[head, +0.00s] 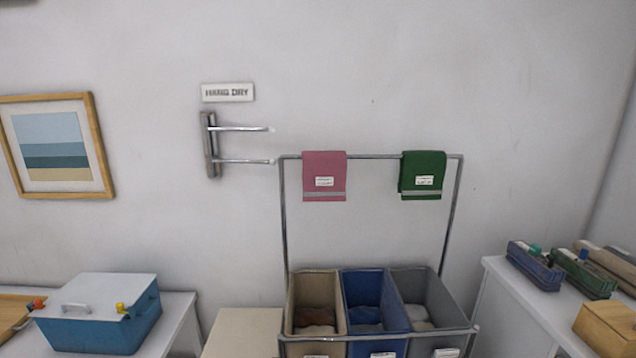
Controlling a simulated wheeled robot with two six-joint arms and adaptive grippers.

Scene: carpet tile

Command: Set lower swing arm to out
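The lower swing arm (240,161) is a thin metal rod on a wall bracket (210,145), below a "HAND DRY" sign (228,92). It reaches to the right in the picture, its tip near the left post of the cart frame. The upper swing arm (240,128) lies above it and points the same way, roughly parallel. Both rods are bare. How far each stands out from the wall is hard to tell from here. Neither of my grippers shows in the head view.
A sorter cart with a metal frame (284,220) holds beige, blue and grey bins; a pink towel (324,176) and green towel (422,175) hang on its rail. A blue box (100,325) stands on a left counter. Bins sit on a right counter (530,310).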

